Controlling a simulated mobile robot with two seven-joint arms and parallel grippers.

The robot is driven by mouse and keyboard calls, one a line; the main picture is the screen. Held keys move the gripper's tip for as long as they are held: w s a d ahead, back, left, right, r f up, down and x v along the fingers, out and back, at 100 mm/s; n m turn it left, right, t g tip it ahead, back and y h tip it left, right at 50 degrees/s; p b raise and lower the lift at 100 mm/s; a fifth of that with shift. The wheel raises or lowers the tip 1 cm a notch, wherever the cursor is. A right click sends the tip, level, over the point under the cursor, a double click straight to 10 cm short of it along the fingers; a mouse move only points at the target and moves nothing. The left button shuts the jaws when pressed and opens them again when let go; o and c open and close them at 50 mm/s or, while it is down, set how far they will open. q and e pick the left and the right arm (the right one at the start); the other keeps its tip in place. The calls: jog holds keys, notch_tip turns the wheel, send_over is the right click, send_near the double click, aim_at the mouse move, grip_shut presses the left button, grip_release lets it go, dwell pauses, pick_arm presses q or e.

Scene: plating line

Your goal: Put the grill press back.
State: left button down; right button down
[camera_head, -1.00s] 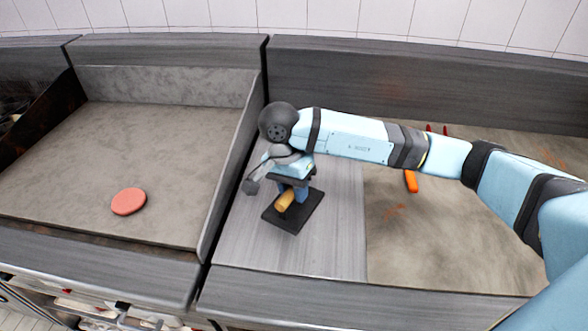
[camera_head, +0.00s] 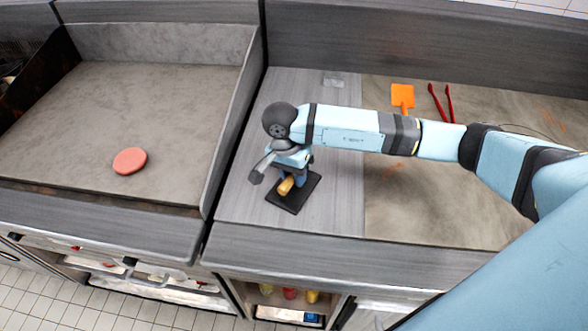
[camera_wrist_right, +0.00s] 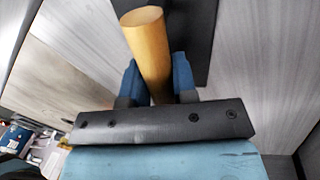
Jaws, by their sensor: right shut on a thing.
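The grill press (camera_head: 293,198) has a dark rectangular plate and a wooden handle. It is on or just above the grey wood-look counter strip right of the griddle; I cannot tell whether the plate touches. My right gripper (camera_head: 288,181) is above it and shut on its handle. In the right wrist view the tan handle (camera_wrist_right: 148,45) stands between the two blue fingers (camera_wrist_right: 158,82), with part of the dark plate (camera_wrist_right: 192,35) behind. The gripper hides part of the press in the head view. My left gripper is not in view.
A pink round patty (camera_head: 130,161) lies on the griddle (camera_head: 150,100) at left. An orange spatula (camera_head: 402,96) and red tongs (camera_head: 440,103) lie on the brownish board (camera_head: 430,210) at right. Bottles (camera_head: 290,293) stand on a shelf below. The counter strip around the press is clear.

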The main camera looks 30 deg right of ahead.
jog(key=c, duration=0.9)
grip_release()
jog(key=shift+f, duration=0.1)
jog(key=shift+r, duration=0.2)
jog(key=shift+w+a+r, duration=0.1)
jog(key=shift+r, duration=0.25)
jog(key=r, duration=0.3)
jog(key=w+r+b, duration=0.1)
jog(key=r, duration=0.3)
jog(key=a+r+b, duration=0.1)
jog(key=r, duration=0.3)
jog(key=shift+w, duration=0.4)
